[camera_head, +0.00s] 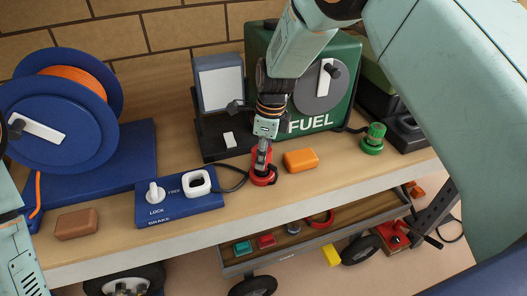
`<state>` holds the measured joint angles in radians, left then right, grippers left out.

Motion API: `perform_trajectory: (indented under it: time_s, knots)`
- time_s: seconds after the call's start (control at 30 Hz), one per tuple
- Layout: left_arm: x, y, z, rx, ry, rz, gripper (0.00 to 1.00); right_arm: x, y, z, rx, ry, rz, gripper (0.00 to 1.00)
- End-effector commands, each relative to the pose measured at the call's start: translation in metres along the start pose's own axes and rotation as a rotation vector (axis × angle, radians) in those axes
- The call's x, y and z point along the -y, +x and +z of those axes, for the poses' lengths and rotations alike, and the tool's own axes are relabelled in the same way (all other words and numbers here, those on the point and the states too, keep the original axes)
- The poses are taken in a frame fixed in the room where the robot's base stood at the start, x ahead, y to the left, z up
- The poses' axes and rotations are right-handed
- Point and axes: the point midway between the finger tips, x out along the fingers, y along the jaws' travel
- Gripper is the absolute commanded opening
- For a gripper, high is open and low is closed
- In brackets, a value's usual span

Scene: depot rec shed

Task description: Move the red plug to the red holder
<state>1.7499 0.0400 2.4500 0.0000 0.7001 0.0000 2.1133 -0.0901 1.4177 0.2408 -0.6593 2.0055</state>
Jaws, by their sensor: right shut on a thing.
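My right gripper (262,158) reaches down from above to the workbench and is shut on the red plug, which is mostly hidden by the fingers. Red parts (262,180) show low around the fingertips, close to the bench top. I cannot tell which of this red is the plug and which is the red holder, or whether the plug is seated. My left gripper is not in view; only part of my left arm shows at the left edge.
An orange block (300,160) lies just right of the right gripper. A blue switch box (180,211) with a black cable stands left. A green FUEL box (343,110) stands behind, with a green plug-like piece (373,140) right. A brown block (76,224) lies front left.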

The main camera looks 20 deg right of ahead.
Motion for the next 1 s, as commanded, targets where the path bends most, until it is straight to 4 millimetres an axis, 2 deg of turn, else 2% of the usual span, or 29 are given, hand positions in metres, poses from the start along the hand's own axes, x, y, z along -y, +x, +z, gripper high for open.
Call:
perform_trajectory:
  time_s: [1.0]
  knots:
    - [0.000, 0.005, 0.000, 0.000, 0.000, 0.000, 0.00, 0.001, 0.015, -0.001, 0.001, 0.000, -0.001, 0.12]
